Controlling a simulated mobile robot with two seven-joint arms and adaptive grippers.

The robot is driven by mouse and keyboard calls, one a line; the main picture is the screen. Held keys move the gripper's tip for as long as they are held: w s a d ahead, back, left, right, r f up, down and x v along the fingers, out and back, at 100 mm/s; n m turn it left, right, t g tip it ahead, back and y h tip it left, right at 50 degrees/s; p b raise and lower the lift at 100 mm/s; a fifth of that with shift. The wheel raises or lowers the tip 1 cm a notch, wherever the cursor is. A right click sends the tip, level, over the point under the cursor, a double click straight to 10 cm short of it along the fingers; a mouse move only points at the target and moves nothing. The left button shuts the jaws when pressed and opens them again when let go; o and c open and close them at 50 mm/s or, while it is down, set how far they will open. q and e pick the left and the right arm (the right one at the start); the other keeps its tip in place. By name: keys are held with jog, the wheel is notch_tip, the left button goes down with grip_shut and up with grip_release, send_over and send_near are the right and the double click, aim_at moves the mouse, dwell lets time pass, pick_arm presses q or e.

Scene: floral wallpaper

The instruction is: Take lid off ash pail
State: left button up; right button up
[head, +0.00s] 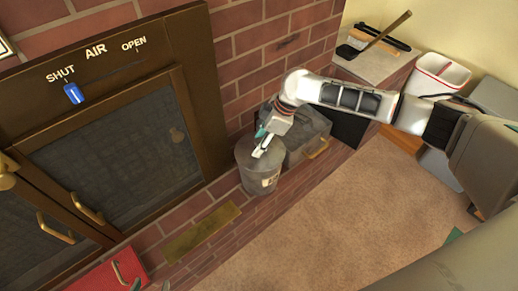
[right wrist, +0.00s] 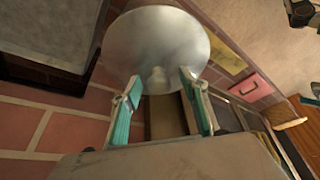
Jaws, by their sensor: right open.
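My right gripper (head: 263,143) is over the pail's top in the head view. In the right wrist view its two teal fingers (right wrist: 161,88) are spread apart at the near edge of the disc, with nothing clearly held.
A red box (head: 105,275) lies at the lower left.

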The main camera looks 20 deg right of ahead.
pick_arm(q)
jog(key=shift+s+f, duration=0.15)
jog(key=shift+s, duration=0.1)
pick_arm(e)
jog(key=shift+r, duration=0.15)
grip_shut()
jog(key=shift+r, duration=0.15)
jog(key=shift+w+r, duration=0.1)
jog(key=shift+r, duration=0.25)
notch_tip(320, 180, up, 8)
jog(key=p, duration=0.3)
jog(key=shift+w+r, duration=0.1)
jog(key=shift+r, duration=0.1)
notch_tip(320, 180, up, 10)
jog(key=p, duration=0.3)
send_over(259, 140)
pick_arm(q)
jog(key=shift+s+a+y, duration=0.3)
jog(key=shift+s+a, duration=0.35)
jog(key=shift+a, duration=0.25)
pick_arm(e)
jog(key=shift+s+r, duration=0.2)
jog(key=shift+r, duration=0.15)
pick_arm(q)
jog(key=shift+w+r, duration=0.1)
jog(key=shift+r, duration=0.15)
